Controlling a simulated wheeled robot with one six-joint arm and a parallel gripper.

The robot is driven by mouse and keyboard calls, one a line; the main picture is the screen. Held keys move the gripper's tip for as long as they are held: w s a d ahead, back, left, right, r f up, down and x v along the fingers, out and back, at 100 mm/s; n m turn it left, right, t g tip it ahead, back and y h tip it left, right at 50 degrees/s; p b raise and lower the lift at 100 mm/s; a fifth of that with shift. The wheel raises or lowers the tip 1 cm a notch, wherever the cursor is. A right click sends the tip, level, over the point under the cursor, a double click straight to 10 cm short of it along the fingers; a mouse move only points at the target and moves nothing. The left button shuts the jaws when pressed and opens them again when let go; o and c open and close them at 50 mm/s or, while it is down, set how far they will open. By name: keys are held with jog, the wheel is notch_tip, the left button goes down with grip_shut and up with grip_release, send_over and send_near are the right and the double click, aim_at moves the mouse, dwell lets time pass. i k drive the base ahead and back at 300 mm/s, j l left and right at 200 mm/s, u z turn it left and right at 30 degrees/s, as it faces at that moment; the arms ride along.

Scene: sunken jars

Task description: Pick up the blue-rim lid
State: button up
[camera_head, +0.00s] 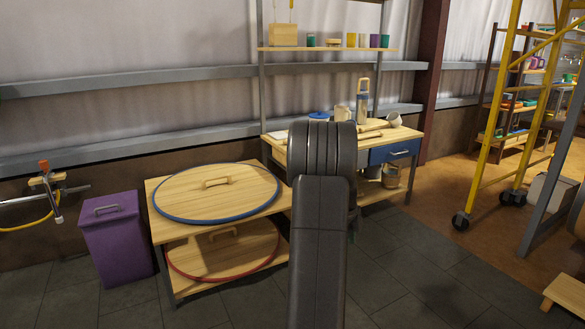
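The blue-rim lid (240,203) is a large round wooden disc with a blue edge and a wooden bar handle (216,183) on top. It lies flat on the top shelf of a low wooden stand, left of centre. A similar lid with a red rim (201,263) lies on the shelf below it. My dark arm rises in the middle of the picture, to the right of the stand, and covers part of the workbench behind. My gripper is not visible in this view.
The low stand (160,233) has a purple lidded bin (118,245) close on its left. A workbench (400,139) with jugs, a bottle and a blue drawer stands behind. A yellow wheeled ladder (505,110) is at right. The dark tiled floor (420,275) in front is mostly clear.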

aim_at(223, 192)
jog(key=i+l+u, duration=0.15)
jog(key=i+u, duration=0.2)
jog(key=i, duration=0.25)
jog(key=i+l+u, duration=0.4)
jog(key=i, duration=0.2)
jog(key=i+l+u, duration=0.35)
jog(key=i, duration=0.25)
jog(key=i+l+u, duration=0.65)
jog(key=l+u, duration=0.2)
jog(key=l, duration=0.2)
jog(key=i+l+u, duration=0.15)
jog(key=l+u, duration=0.15)
jog(key=l, duration=0.15)
